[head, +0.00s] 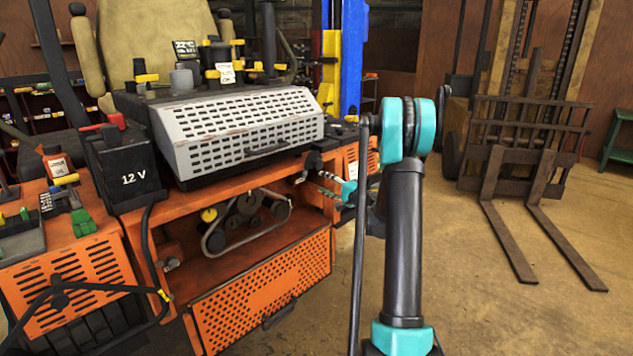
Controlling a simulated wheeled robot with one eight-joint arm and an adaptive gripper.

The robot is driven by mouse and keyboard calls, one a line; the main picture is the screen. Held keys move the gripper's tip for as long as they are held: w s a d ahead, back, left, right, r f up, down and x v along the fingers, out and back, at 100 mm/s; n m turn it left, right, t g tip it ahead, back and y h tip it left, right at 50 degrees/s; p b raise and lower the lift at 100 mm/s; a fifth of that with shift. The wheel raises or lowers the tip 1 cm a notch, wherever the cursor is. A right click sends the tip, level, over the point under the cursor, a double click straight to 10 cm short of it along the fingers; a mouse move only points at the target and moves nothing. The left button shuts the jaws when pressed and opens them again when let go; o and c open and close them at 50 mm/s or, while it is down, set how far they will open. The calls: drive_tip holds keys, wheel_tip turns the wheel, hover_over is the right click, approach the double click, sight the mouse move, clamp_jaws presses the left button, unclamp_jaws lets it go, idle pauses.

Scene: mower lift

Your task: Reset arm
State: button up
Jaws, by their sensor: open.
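My arm, black with teal joints, rises in the right middle of the head view and bends over at its top joint. Its far part is mostly hidden behind the near link. My gripper (316,168) shows small and dark to the left of the arm, in front of the right end of the orange mower body (245,255). It is open, and I see nothing held in it. Its fingertips are hard to make out, and I cannot tell whether it touches the mower.
A grey slotted cover (235,130) sits on the mower, with a black 12 V battery (125,170) on its left. The lower orange panel (265,300) hangs open. A forklift (530,130) stands at the right with forks on the floor. The floor between is clear.

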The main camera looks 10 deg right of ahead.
drive_tip(key=shift+s+d, duration=0.35)
drive_tip(key=shift+s, duration=0.1)
drive_tip(key=s+a+f+n+g+h, duration=0.1)
drive_tip(key=s+a+n+g, duration=0.3)
drive_tip(key=s, duration=0.6)
drive_tip(key=s+a+f+n+g+h, duration=0.25)
drive_tip(key=s+a, duration=0.35)
drive_tip(key=s, duration=0.3)
drive_tip(key=s+d+f+n+g+h, duration=0.1)
drive_tip(key=s+d+f+h, duration=0.1)
drive_tip(key=s, duration=0.7)
drive_tip(key=s+d+f+n+g+h, duration=0.1)
drive_tip(key=s+d+f+h, duration=0.1)
drive_tip(key=s, duration=0.7)
drive_tip(key=s+d+f+n+g+h, duration=0.2)
drive_tip(key=s+d+f+h, duration=0.1)
drive_tip(key=s, duration=0.6)
drive_tip(key=shift+f, duration=0.45)
